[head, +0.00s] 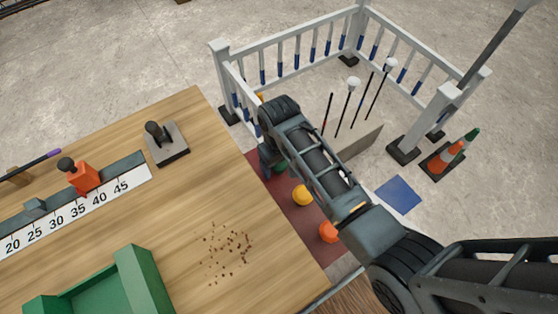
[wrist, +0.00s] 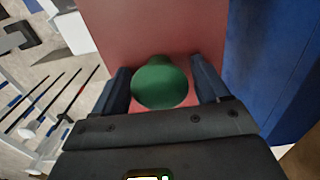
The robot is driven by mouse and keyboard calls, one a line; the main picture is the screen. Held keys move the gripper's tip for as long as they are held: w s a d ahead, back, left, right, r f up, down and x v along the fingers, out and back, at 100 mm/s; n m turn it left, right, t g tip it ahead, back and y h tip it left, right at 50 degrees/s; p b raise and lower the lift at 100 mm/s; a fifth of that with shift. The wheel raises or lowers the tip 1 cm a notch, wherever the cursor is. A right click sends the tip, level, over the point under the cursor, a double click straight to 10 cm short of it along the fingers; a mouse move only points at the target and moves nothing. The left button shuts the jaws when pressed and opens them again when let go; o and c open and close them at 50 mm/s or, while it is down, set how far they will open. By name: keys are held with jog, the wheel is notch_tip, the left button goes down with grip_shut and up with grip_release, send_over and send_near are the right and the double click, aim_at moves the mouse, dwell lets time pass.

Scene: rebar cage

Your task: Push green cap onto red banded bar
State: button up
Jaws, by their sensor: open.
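The green cap (wrist: 160,84) sits on a red surface between my gripper's (wrist: 163,88) two fingers, with a finger on each side. The gripper is open, and I cannot tell whether either finger touches the cap. In the head view the green cap (head: 281,167) is mostly hidden by my arm. The red banded bar (head: 328,115) stands upright and bare-topped among several thin dark bars inside the white railing. The bars show at the left of the wrist view, one with a red mark (wrist: 93,74).
A yellow cap (head: 303,195) and an orange cap (head: 328,232) sit on the red surface (head: 290,205). White caps top two other bars. White railing (head: 300,45) surrounds the bars.

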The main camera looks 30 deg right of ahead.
jog(key=c, duration=0.9)
